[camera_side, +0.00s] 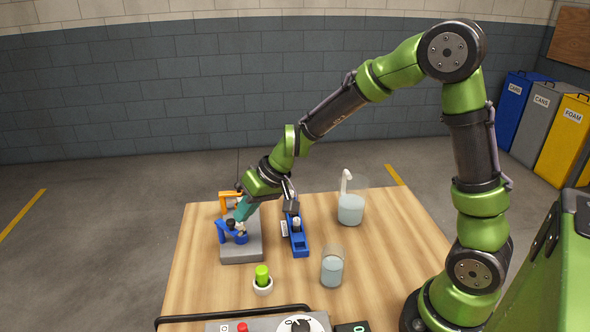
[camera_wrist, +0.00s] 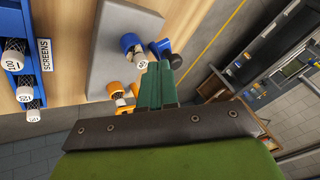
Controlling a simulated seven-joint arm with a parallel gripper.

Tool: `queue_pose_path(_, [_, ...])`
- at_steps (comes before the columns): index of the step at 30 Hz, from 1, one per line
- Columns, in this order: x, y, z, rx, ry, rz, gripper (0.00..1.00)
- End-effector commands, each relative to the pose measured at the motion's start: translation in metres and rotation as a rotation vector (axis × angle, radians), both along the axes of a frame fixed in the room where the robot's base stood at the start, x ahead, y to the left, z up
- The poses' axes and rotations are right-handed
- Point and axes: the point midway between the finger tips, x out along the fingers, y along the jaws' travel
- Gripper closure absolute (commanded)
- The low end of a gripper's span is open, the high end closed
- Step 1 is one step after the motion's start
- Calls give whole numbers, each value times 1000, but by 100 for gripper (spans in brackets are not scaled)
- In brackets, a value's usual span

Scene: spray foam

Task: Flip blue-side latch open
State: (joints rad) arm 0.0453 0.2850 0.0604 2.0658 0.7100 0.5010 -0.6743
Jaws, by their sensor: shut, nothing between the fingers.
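The blue-side latch (camera_side: 226,236) stands at the near end of a grey base plate (camera_side: 242,252). It has a blue bracket with black and pale parts, and its open or closed position cannot be told. In the wrist view the blue latch (camera_wrist: 131,42) shows just beyond my fingers. An orange latch (camera_side: 227,195) stands at the far end; it also shows in the wrist view (camera_wrist: 113,94). My gripper (camera_side: 240,215), with teal fingers, is shut and empty, tilted down over the plate just behind the blue latch. Contact with the latch cannot be told. In the wrist view the fingers (camera_wrist: 157,68) lie together.
A blue rack (camera_side: 299,245) with white-capped jars and a SCREENS label stands right of the plate. A pitcher (camera_side: 351,208), a glass of liquid (camera_side: 332,266) and a small green-topped pot (camera_side: 262,283) stand on the wooden table (camera_side: 200,290). The table's left edge is close to the plate.

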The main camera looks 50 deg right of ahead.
Motion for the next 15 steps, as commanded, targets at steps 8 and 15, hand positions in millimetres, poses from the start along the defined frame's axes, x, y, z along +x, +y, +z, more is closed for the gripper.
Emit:
queue_pose_path(8, [-5,18,0,-1,0,-73,100])
queue_pose_path(15, [-5,32,0,0,1,-71,100])
